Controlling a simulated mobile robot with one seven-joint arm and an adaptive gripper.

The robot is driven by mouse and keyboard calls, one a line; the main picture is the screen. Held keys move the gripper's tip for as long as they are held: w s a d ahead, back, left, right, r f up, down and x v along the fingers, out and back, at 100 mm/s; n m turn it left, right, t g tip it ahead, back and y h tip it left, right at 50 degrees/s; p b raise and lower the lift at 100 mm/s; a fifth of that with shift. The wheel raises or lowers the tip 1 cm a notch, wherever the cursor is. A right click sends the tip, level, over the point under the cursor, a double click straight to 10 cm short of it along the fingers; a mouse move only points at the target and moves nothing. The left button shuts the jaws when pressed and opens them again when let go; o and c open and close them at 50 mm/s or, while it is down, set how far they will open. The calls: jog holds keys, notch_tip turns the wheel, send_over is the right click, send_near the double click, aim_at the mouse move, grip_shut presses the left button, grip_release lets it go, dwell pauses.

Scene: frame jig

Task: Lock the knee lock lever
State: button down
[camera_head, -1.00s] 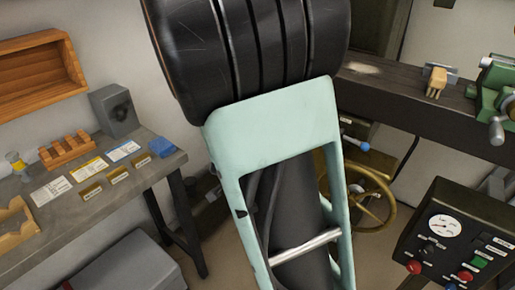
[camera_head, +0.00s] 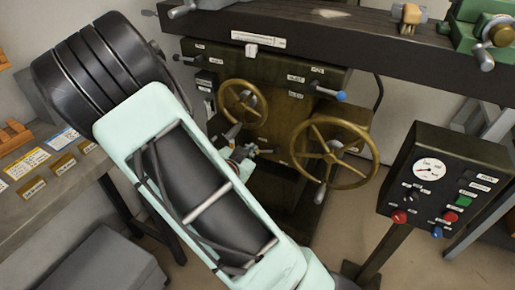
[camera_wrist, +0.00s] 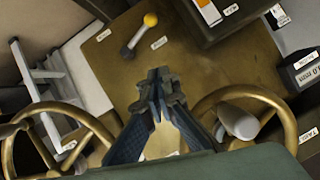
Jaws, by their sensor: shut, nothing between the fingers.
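In the wrist view my gripper (camera_wrist: 158,84) is shut and empty, its dark fingertips together in front of a brass-brown machine face. A short grey lever with a yellow ball end (camera_wrist: 150,20) sits on that face beyond and slightly left of the fingertips, apart from them. In the head view a lever with a blue knob (camera_head: 340,95) stands out at the right of the machine's upper front, and a dark lever (camera_head: 186,58) at its left. The small labels cannot be read, so I cannot tell which lever is the knee lock. My arm hides part of the machine front.
Two brass handwheels flank my gripper in the wrist view; the head view shows the larger right one (camera_head: 332,152) and the smaller left one (camera_head: 243,103). A control box (camera_head: 400,165) with gauge and buttons stands at right. A workbench (camera_head: 50,205) is at left.

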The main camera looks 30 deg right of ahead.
jog(key=b, duration=0.2)
send_over(266, 151)
jog(key=a, duration=0.2)
notch_tip(266, 151, down, 4)
jog(key=shift+a, duration=0.1)
jog(key=shift+w+a+f+b, duration=0.15)
jog(key=shift+f+b, duration=0.1)
jog(key=shift+f, duration=0.35)
jog(key=shift+w+a+f+b, duration=0.15)
jog(key=shift+f+b, duration=0.1)
jog(key=shift+f, duration=0.3)
jog(key=shift+w+a+f, duration=0.1)
jog(key=shift+a+f, duration=0.15)
jog(key=shift+f, duration=0.4)
jog(key=shift+f, duration=0.1)
